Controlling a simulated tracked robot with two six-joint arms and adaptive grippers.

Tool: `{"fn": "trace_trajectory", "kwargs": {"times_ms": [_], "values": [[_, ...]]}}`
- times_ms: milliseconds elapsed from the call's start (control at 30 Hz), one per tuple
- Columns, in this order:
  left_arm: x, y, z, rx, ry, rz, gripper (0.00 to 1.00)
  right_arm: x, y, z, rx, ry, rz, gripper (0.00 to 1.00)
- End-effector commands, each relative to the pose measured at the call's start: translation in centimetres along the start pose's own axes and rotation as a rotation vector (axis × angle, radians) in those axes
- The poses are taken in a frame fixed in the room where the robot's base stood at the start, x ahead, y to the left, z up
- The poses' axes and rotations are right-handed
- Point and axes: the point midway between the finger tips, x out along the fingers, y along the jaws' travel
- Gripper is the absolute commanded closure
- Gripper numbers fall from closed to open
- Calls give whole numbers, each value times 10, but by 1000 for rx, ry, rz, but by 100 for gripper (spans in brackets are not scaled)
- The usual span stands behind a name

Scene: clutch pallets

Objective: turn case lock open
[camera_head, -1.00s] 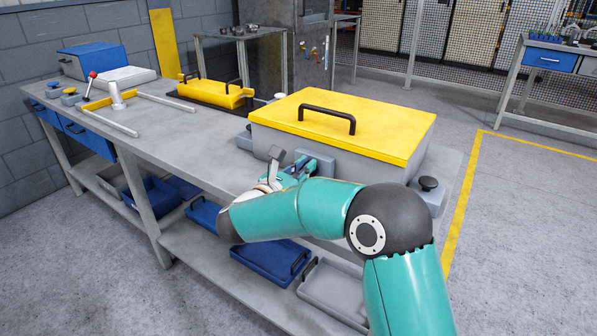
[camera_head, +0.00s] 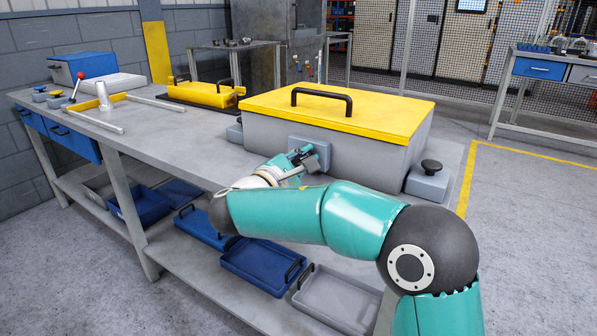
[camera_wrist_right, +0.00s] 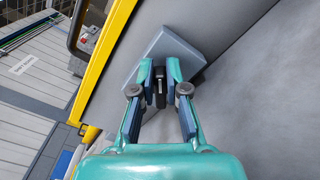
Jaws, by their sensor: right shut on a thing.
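The case (camera_head: 350,150) is a grey box with a yellow lid (camera_head: 340,110) and a black handle, closed on the bench. A square grey lock plate (camera_head: 322,147) sits on its front wall; it also shows in the right wrist view (camera_wrist_right: 170,45). My right gripper (camera_head: 305,155) is at this plate. In the right wrist view, my right gripper (camera_wrist_right: 160,72) is shut on the small dark lock handle (camera_wrist_right: 160,97) between its fingers. The fingers hide much of the handle, so its exact turn angle is unclear. My left gripper is not in view.
The grey bench (camera_head: 180,140) has free room left of the case. A yellow tray (camera_head: 208,95) and a yellow frame (camera_head: 97,104) stand farther left. A black knob on a grey block (camera_head: 430,168) is at the case's right corner. Blue bins (camera_head: 262,265) lie on the lower shelf.

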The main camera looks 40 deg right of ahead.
Motion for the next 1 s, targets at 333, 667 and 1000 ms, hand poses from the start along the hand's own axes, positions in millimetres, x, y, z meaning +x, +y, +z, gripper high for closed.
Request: {"fn": "trace_trajectory", "kwargs": {"times_ms": [333, 667, 1000], "values": [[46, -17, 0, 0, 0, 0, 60, 4, -17, 0, 329, -16, -13, 100], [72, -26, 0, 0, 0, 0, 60, 4, -21, -2, 561, -16, -12, 100], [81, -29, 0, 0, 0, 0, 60, 3, -20, -3, 658, -15, -11, 100]]}}
